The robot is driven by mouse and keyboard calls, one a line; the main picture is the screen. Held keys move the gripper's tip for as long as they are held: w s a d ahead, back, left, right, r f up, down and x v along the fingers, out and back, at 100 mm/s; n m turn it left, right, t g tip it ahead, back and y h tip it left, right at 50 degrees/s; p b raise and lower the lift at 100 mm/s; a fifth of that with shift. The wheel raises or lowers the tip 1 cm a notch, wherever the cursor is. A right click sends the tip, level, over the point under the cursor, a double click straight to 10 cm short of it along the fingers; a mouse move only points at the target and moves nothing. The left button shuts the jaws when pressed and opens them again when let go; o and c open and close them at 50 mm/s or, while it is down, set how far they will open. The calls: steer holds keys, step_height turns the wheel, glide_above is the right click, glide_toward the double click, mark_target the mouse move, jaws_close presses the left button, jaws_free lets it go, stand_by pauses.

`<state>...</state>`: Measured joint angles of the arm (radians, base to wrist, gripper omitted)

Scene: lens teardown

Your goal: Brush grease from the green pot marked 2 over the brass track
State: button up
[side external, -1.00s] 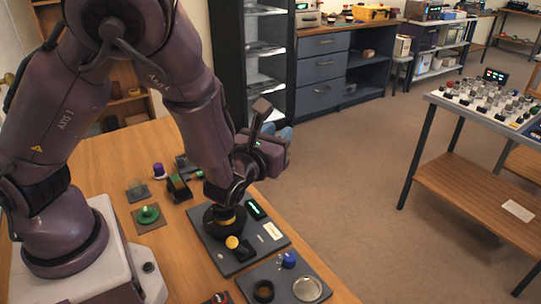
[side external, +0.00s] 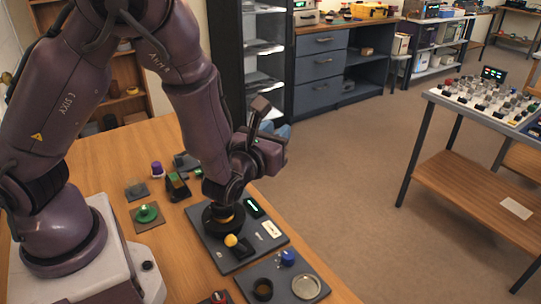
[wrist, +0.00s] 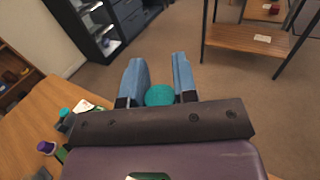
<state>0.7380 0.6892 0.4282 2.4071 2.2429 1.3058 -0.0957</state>
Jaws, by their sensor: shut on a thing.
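My gripper (wrist: 159,85) has blue fingers, closed on a round teal thing (wrist: 159,96) between them; what it is cannot be told. In the side view my gripper (side external: 284,131) is mostly hidden behind my wrist, with its fingers pointing away over the table's far edge. A green, round-topped piece (side external: 147,213) sits on a brown square mat at the left. A teal-topped container (wrist: 65,113) stands beside a white label in the wrist view. No mark 2 is readable. A black ring with a brass-coloured part (side external: 224,217) sits on a grey plate (side external: 208,248), partly covered by my arm.
A yellow knob (side external: 231,240), a lit display (side external: 253,207) and a white label (side external: 271,230) are on the grey plate. A purple-capped pot (side external: 157,168) stands further back. Floor lies beyond the table edge.

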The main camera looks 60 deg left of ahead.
steer(key=s+a+f+n+g+y, duration=0.25)
steer(key=a+n+g+y, duration=0.2)
steer(key=a, duration=0.95)
steer(key=s+a+f+n+g+y, duration=0.2)
steer(key=a+f+n+g+y, duration=0.3)
steer(key=a, duration=0.8)
steer(key=shift+m+g+h, duration=0.25)
steer(key=shift+g+h, duration=0.2)
steer(key=shift+g, duration=0.2)
steer(key=shift+a+f, duration=0.2)
steer(key=shift+f, duration=2.05)
steer(key=shift+f, duration=0.7)
step_height(320, 180, up, 7)
steer(key=shift+r, duration=0.15)
